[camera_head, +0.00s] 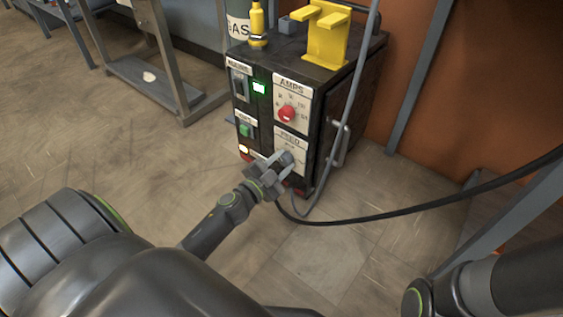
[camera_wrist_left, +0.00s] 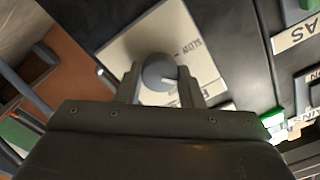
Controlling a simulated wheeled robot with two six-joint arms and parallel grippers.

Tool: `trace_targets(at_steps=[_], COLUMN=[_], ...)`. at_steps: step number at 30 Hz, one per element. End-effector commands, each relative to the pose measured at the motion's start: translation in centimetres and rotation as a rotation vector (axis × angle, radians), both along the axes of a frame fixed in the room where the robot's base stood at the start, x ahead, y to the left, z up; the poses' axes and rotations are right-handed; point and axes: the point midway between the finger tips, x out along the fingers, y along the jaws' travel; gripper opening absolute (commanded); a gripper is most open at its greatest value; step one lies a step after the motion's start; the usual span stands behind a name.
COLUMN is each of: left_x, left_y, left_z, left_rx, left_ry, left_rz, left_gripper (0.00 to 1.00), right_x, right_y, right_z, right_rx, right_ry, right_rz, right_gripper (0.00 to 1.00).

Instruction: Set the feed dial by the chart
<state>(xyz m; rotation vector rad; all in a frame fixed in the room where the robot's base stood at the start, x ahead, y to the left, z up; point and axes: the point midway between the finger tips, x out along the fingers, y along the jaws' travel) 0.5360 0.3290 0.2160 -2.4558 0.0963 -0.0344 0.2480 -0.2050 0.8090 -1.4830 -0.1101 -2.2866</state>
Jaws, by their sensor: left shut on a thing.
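The feed dial is a round grey knob with a white pointer mark; the left wrist view shows this dial (camera_wrist_left: 159,72) between my two fingers, in front of its pale plate (camera_wrist_left: 190,35). In the head view the FEED plate (camera_head: 291,141) is on the lower right of the machine's front, and my gripper mostly hides the dial. My left gripper (camera_head: 283,163) is shut on the dial. Most of the plate's scale is hidden or too small to read. No chart can be made out. My right gripper is out of view; only part of my right arm shows at the lower right.
The black welding machine (camera_head: 345,110) has a red AMPS dial (camera_head: 287,113) above FEED, a lit green display (camera_head: 259,87) and a green button (camera_head: 246,130). A black cable (camera_head: 400,212) and a grey hose cross the right side. Open floor lies left of the machine.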

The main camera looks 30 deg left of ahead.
Motion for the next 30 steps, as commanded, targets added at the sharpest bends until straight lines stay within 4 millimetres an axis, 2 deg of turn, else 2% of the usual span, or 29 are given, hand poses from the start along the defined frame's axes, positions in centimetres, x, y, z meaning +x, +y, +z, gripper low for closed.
trace_targets(at_steps=[30], left_x=[0.11], left_y=[-0.04], left_z=[-0.13], left_rx=[0.965], left_ry=[-0.076], left_rz=[0.002], left_gripper=[0.11], right_x=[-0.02], right_y=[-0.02], right_z=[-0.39], right_rx=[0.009], right_ry=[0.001], right_rz=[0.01], right_gripper=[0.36])
